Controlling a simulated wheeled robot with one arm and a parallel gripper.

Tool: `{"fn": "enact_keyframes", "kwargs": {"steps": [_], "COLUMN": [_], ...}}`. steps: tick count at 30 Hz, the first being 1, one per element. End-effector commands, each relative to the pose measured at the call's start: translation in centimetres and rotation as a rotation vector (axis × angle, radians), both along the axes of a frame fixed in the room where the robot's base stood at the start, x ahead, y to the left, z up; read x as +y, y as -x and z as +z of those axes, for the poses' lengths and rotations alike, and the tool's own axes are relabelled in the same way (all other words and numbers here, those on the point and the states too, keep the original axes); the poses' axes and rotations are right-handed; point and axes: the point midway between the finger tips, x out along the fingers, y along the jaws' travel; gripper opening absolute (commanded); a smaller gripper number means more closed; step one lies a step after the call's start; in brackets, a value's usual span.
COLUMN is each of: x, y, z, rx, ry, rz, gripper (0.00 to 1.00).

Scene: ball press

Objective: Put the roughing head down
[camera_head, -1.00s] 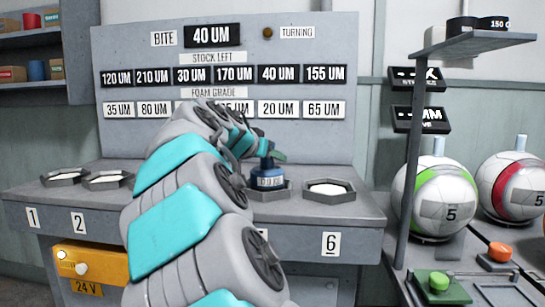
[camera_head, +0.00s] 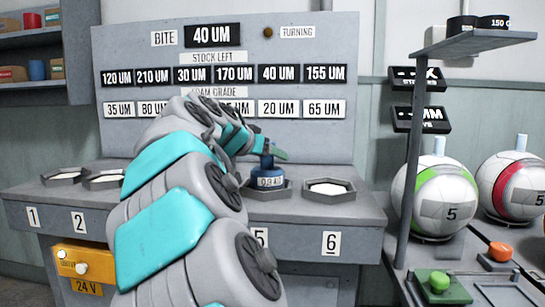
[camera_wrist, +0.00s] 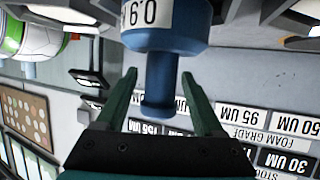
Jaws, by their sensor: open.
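The roughing head is a blue piece (camera_head: 268,172) with a white label that seems to read 0.9 KG. It stands upright in the grey tray (camera_head: 283,191) above number 5 on the bench. In the wrist view, which is upside down, its body (camera_wrist: 168,36) and narrower stem with a knob (camera_wrist: 158,108) show. My gripper (camera_wrist: 160,76) is open. Its green fingers lie on either side of the stem, with visible gaps. In the head view my gripper (camera_head: 270,150) is at the top of the head. My arm hides part of the bench.
Another tray (camera_head: 329,197) with a white pad stands to the right, above number 6. Two more trays (camera_head: 65,182) (camera_head: 104,185) stand at the left. A signboard (camera_head: 300,135) rises behind. A shelf post (camera_head: 408,165) and balls (camera_head: 440,200) are at the right.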

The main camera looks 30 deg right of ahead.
Motion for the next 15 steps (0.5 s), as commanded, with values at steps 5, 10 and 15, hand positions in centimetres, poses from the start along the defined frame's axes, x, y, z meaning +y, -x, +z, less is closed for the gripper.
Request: {"fn": "enact_keyframes", "kwargs": {"steps": [5, 10, 15], "x": [2.7, 5.5, 7.4], "y": [1.8, 3.6, 4.8], "z": [1.3, 2.7, 3.7], "rx": [-0.003, -0.001, -0.003], "ry": [0.000, 0.000, 0.001], "rz": [0.001, 0.002, 0.002], "gripper": [0.70, 0.70, 0.70]}}
